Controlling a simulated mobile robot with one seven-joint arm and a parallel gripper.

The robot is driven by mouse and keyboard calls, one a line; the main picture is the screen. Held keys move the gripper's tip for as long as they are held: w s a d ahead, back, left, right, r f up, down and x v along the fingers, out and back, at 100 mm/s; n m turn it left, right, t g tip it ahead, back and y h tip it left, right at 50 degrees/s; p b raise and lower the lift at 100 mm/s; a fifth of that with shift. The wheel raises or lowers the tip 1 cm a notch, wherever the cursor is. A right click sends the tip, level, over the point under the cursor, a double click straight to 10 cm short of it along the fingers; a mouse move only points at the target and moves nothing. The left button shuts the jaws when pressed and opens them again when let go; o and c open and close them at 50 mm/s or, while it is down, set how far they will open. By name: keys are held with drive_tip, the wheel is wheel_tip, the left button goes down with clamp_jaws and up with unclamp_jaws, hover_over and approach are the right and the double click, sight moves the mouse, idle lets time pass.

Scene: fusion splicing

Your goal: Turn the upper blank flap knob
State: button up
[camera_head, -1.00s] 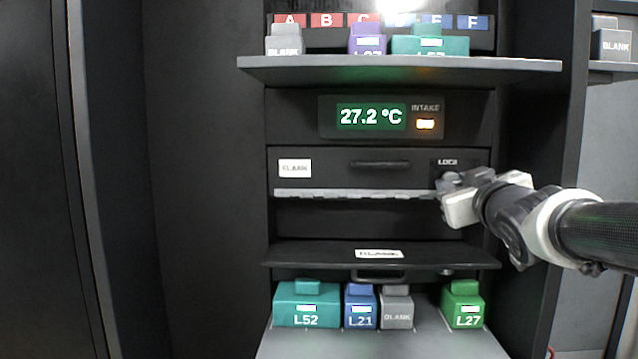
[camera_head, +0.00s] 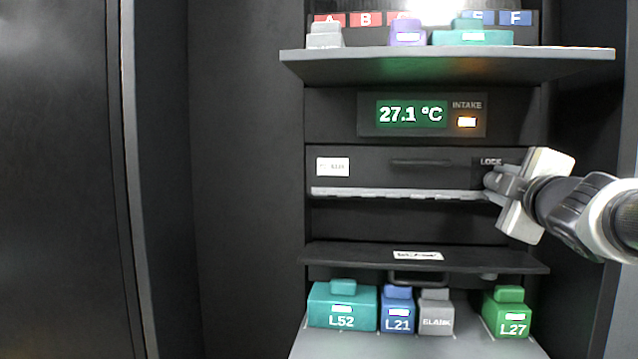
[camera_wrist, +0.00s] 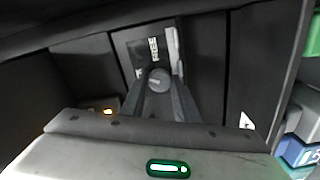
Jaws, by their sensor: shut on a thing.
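The upper blank flap (camera_head: 400,170) is a dark panel with a white label, a dark handle and a LOCK marking at its right end. It stands upright and closed in the head view. Its knob shows as a round grey disc (camera_wrist: 159,77) in the wrist view, between my fingertips, in front of a dark plate with white lettering. My gripper (camera_head: 493,182) is shut on the knob, just below the LOCK marking, and its body is rolled to a steep slant. The gripper hides most of the knob in the head view. My fingers (camera_wrist: 160,88) reach it in the wrist view.
A grey shelf (camera_head: 450,65) with several modules juts out above. A display (camera_head: 412,114) reads 27.1 °C. The lower blank flap (camera_head: 370,254) sticks out below. Several coloured modules, such as L52 (camera_head: 340,312), stand on the bottom shelf. The space left of the rack is clear.

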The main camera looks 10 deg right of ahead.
drive_tip(key=n+b, duration=0.1)
drive_tip(key=n, duration=0.5)
idle(0.6)
drive_tip(key=o, duration=1.1)
drive_tip(key=shift+c, duration=0.2)
drive_tip(key=p+v, duration=0.6)
drive_tip(key=v, duration=1.1)
drive_tip(key=shift+s+p, duration=0.25)
drive_tip(key=shift+p, duration=0.1)
